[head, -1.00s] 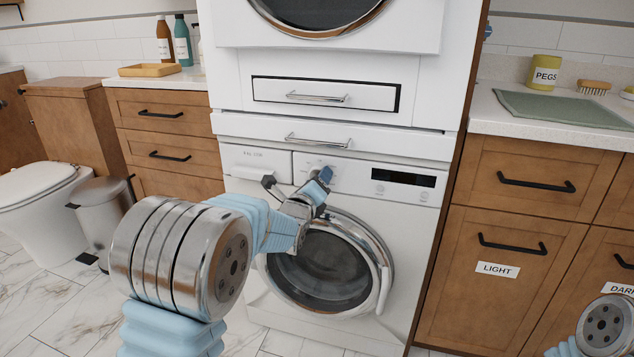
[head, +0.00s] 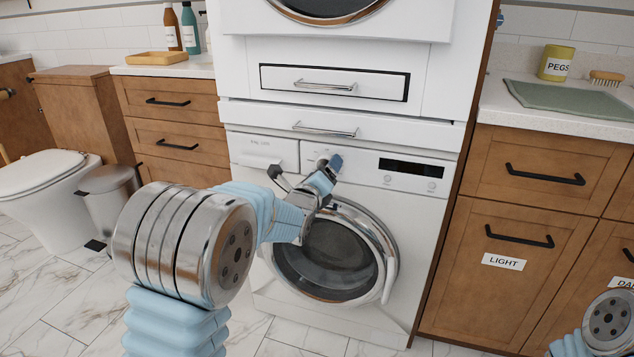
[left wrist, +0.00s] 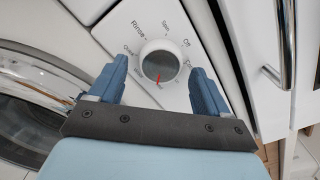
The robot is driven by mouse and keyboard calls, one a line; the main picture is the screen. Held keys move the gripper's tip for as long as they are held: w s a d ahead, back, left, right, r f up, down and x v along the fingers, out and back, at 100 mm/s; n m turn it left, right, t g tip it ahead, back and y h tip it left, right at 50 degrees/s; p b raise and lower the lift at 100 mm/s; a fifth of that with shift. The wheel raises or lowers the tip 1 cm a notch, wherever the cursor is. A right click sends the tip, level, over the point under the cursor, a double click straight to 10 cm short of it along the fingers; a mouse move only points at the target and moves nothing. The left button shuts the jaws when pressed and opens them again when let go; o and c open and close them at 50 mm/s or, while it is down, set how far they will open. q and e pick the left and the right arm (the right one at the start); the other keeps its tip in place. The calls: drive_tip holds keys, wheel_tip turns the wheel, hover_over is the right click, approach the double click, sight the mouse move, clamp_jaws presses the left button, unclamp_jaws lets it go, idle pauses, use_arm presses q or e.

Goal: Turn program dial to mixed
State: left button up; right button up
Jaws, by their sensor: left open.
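The program dial (left wrist: 160,60) is a round grey knob with a pale rim and a red pointer on the washing machine's white panel. In the left wrist view the red mark points toward the bottom of the picture. The labels "Rinse", "Spin" and "Off" are readable around it; the labels near the pointer are too small or hidden to read. My left gripper (left wrist: 158,72) is open, with one blue finger on each side of the dial and gaps showing. In the head view my left gripper (head: 329,172) is at the panel and largely hides the dial. My right gripper is out of view.
The washing machine door (head: 330,258) is shut below the panel. A dark display (head: 411,168) sits right of the dial. A drawer handle (head: 325,131) juts out just above. Wooden cabinets stand on both sides. Clear marble floor (head: 55,290) lies at left.

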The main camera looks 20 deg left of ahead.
use_arm(q)
drive_tip(key=s+p, duration=0.1)
drive_tip(key=s, duration=1.2)
drive_tip(key=shift+a+p, duration=0.25)
drive_tip(key=shift+p, duration=0.1)
drive_tip(key=shift+s+f, duration=0.1)
drive_tip(key=s+d+f+n+g, duration=0.1)
drive_tip(key=s+f+n+g, duration=0.3)
drive_tip(key=f, duration=0.6)
drive_tip(key=s+f+n+g, duration=0.1)
drive_tip(key=f+n+g, duration=0.1)
drive_tip(key=f+n, duration=0.5)
drive_tip(key=s+d+f+n+g, duration=0.1)
drive_tip(key=s+f+n+g, duration=0.15)
drive_tip(key=f, duration=0.95)
drive_tip(key=s+d+f+n+g+h, duration=0.1)
drive_tip(key=s+d+f+n+g, duration=0.2)
drive_tip(key=s+f+n, duration=0.4)
drive_tip(key=s+d+f+n+g+h, duration=0.2)
drive_tip(key=s+f+n+g, duration=0.3)
drive_tip(key=s, duration=0.5)
wheel_tip(320, 180, down, 2)
drive_tip(key=d+n, duration=0.1)
drive_tip(key=n, duration=0.2)
drive_tip(key=shift+d+f+n+g+p, duration=0.2)
drive_tip(key=shift+f+n+g+p, duration=0.05)
drive_tip(key=shift+n+g+p, duration=0.1)
drive_tip(key=shift+h, duration=0.3)
